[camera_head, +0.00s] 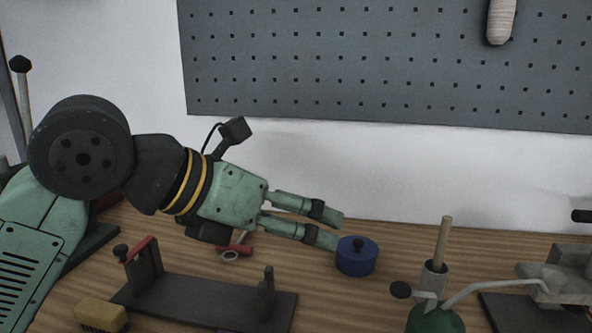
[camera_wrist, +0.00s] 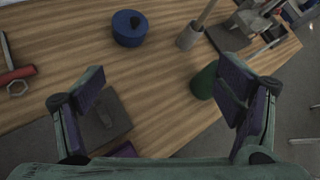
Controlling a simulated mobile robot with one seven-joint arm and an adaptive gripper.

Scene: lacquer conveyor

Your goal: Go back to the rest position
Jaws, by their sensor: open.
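My gripper (camera_head: 333,228) reaches to the right over the workbench in the head view, with its two fingers spread apart. In the wrist view my gripper (camera_wrist: 165,100) shows both fingers wide apart with nothing between their pads. A round blue lidded pot (camera_head: 356,256) with a dark knob stands on the wooden bench, close to the lower fingertip in the head view. In the wrist view the blue pot (camera_wrist: 129,28) lies beyond the fingers, apart from them.
A dark stand (camera_head: 200,300) and a brush (camera_head: 101,315) lie at the front left. A green can (camera_head: 433,318) with a long spout and a grey holder (camera_head: 433,278) with a wooden stick stand right of the pot. A pegboard (camera_head: 380,65) hangs behind.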

